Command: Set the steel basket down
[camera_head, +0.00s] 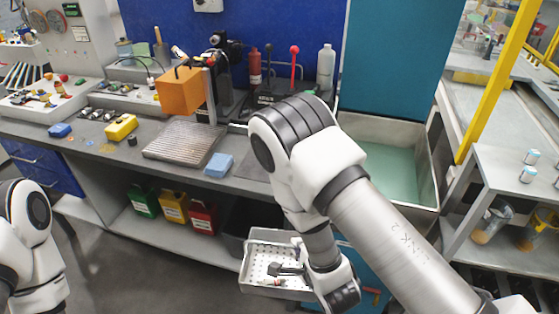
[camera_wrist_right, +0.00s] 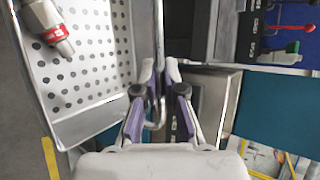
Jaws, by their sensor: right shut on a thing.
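The steel basket (camera_head: 262,291) hangs low in front of the workbench in the head view, with a light perforated floor. In the right wrist view the basket (camera_wrist_right: 88,124) fills the upper left and appears tilted by the camera angle. My right gripper (camera_wrist_right: 163,82) is shut on the basket's wire handle (camera_wrist_right: 160,35), beside the basket wall. A red, white and grey part (camera_wrist_right: 54,34) lies in the basket. In the head view my right wrist covers the basket's right side and the grip. My left arm shows at the left edge; its gripper is out of view.
The grey workbench (camera_head: 100,160) holds a ribbed plate (camera_head: 184,141), a blue block (camera_head: 218,165) and an orange box (camera_head: 180,92). Green, yellow and red bins (camera_head: 203,218) stand on the lower shelf. A sink (camera_head: 395,165) is behind my right arm. Floor is open at lower left.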

